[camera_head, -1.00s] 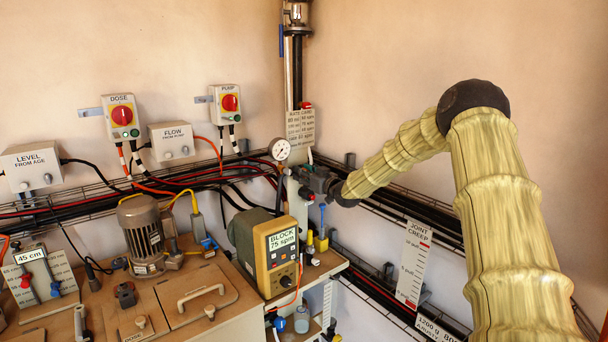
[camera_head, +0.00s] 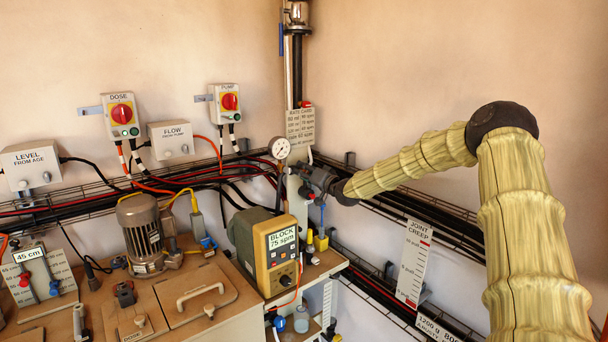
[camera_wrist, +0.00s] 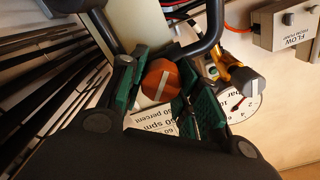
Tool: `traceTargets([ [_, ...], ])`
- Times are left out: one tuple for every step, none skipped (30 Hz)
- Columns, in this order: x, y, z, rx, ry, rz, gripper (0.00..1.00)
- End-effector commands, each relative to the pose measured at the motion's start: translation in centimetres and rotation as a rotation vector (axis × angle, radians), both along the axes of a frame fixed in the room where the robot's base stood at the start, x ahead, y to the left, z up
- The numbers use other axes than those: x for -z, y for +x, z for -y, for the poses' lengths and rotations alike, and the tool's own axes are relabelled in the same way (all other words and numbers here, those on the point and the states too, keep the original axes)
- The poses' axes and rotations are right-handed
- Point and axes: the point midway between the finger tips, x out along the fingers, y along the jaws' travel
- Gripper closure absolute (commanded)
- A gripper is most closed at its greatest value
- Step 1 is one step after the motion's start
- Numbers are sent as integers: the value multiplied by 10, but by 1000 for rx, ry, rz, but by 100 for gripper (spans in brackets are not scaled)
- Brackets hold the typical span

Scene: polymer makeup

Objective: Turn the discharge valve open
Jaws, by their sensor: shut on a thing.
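In the wrist view, an orange-brown round knob (camera_wrist: 160,80) with a pale stripe across its face sits between the two green-padded fingers of my gripper (camera_wrist: 162,92). My gripper is shut on this knob. The stripe runs steeply, nearly along the fingers. No label naming it as the discharge valve is readable. In the head view, my gripper (camera_head: 307,176) is at the pale post in the corner, just right of the pressure gauge (camera_head: 279,148), and hides the knob there. The gauge also shows in the wrist view (camera_wrist: 241,101), right of the fingers.
A pump marked BLOCK 75 spm (camera_head: 281,253) stands below left of my gripper. A printed card (camera_head: 300,125) hangs above. Cable trays line both walls; a JOINT CREEP scale (camera_head: 414,264) hangs under my forearm.

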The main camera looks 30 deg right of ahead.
Motion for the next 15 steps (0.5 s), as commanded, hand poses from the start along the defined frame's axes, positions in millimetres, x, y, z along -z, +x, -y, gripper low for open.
traceTargets([
  [1,0,2,3,46,-1,91],
  [1,0,2,3,75,-3,91],
  [2,0,3,3,114,-7,91],
  [2,0,3,3,142,-9,91],
  [2,0,3,3,170,-10,91],
  [2,0,3,3,208,-13,91],
  [3,0,3,3,236,-16,91],
  [3,0,3,3,265,-18,91],
  [3,0,3,3,302,-21,91],
  [4,0,3,3,331,-23,91],
  [4,0,3,3,360,-25,91],
  [4,0,4,3,397,-28,91],
  [4,0,3,3,425,-30,91],
  [4,0,3,2,453,-32,91],
  [5,0,4,4,489,-35,91],
])
